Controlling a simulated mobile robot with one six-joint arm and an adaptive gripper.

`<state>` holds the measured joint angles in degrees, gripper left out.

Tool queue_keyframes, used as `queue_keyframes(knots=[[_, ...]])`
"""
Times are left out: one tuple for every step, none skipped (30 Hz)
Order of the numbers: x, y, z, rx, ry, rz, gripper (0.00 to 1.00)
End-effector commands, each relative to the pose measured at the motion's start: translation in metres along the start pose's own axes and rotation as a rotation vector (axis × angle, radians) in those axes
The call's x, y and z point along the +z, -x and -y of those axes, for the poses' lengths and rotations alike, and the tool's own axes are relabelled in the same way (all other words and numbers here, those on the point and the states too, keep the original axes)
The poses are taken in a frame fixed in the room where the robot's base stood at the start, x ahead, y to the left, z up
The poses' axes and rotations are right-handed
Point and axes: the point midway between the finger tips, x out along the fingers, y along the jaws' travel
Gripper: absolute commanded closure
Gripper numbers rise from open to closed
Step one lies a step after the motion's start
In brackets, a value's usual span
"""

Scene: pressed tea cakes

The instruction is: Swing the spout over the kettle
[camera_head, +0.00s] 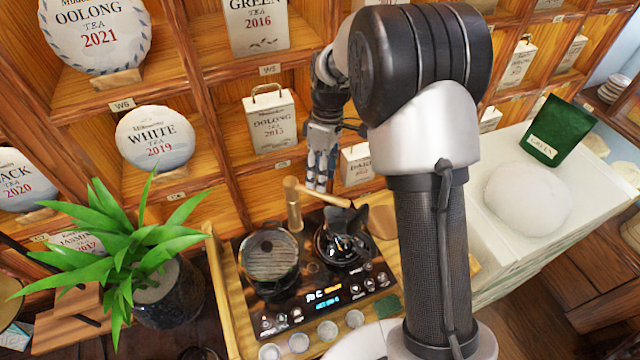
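The tan spout (322,195) is a thin bar reaching right from the top of an upright post behind the tea stove. Its free end appears at the upper edge of the dark kettle (345,243), which sits on the right side of the black stove panel. Whether the end is directly above the kettle's opening I cannot tell. My gripper (319,186) points down behind the spout, with its fingertips close to the bar. Contact and finger opening are unclear at this size. My arm stands in front, just right of the kettle.
A round lidded pot (269,256) sits on the stove's left side. Several small cups (298,342) line the front. A potted plant (172,290) stands left. Shelves (225,75) with tea cakes and boxes rise behind. A white counter (510,215) with a green packet is right.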

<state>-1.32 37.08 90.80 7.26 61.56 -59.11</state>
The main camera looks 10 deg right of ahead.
Motion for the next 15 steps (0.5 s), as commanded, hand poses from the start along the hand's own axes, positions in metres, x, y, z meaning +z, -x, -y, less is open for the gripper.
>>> queue_keyframes(knots=[[-0.001,0.014,-0.001,0.005,0.000,-0.004,0.63],[-0.001,0.020,-0.001,0.004,0.000,-0.003,0.63],[-0.001,0.028,-0.001,0.004,0.000,-0.003,0.63],[-0.001,0.035,-0.001,0.004,0.000,-0.003,0.63],[-0.001,0.040,-0.001,0.004,0.000,-0.003,0.63],[-0.001,0.047,-0.001,0.004,0.000,-0.003,0.63],[-0.001,0.052,0.000,0.003,0.000,-0.002,0.63],[0.000,0.056,0.000,0.002,0.000,-0.002,0.63],[-0.001,0.061,-0.001,0.002,0.000,-0.002,0.63],[0.000,0.064,0.000,0.001,0.000,-0.001,0.63],[0.000,0.067,0.000,0.001,0.000,-0.002,0.63],[0.000,0.070,0.000,0.001,0.000,-0.001,0.63],[0.000,0.072,0.000,0.001,0.000,-0.001,0.63],[0.000,0.073,0.000,0.000,0.000,-0.001,0.63],[0.000,0.074,0.000,0.000,0.000,-0.001,0.63]])
